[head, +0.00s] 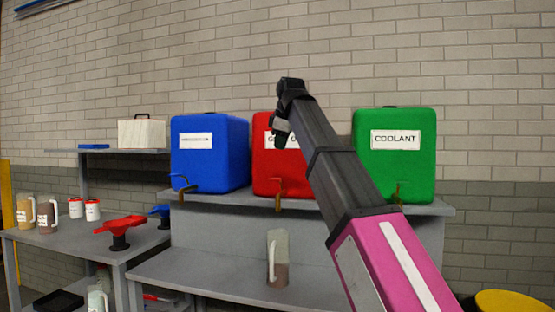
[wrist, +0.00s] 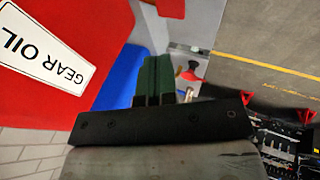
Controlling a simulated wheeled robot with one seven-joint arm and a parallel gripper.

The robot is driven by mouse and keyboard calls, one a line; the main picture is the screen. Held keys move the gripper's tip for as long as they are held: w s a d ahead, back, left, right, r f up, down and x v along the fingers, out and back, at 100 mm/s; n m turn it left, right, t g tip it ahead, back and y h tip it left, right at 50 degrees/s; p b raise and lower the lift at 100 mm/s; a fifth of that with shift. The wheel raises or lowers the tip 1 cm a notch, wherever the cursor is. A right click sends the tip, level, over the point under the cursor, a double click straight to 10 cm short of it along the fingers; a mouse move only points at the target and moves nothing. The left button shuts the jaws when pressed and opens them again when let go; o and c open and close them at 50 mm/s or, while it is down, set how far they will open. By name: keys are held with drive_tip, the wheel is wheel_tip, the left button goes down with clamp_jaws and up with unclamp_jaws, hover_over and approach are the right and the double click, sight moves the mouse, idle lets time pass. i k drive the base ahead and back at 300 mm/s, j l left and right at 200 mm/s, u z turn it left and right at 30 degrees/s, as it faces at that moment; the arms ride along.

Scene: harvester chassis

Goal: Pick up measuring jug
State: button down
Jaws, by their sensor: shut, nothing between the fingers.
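A clear measuring jug (head: 277,257) with brownish contents low inside stands upright on the lower grey shelf, below the red tank, in the head view. Its handle is on its left side. Two more jugs, one amber (head: 25,211) and one brown (head: 46,216), stand on the left table. Another pale jug (head: 98,300) shows at the lower left, partly cut off. My gripper (head: 279,138) is raised in front of the red tank, well above the shelf jug and apart from it. In the wrist view its fingers (wrist: 154,76) are together and empty. No jug is clear there.
Blue (head: 210,165), red (head: 268,170) and green (head: 412,170) tanks with taps stand on the upper shelf (head: 320,202). The lower shelf (head: 190,272) is mostly clear around the jug. A yellow round object (head: 510,302) is lower right.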

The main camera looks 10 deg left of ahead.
sight(278, 240)
drive_tip(key=k+l, duration=0.75)
drive_tip(key=k, duration=0.1)
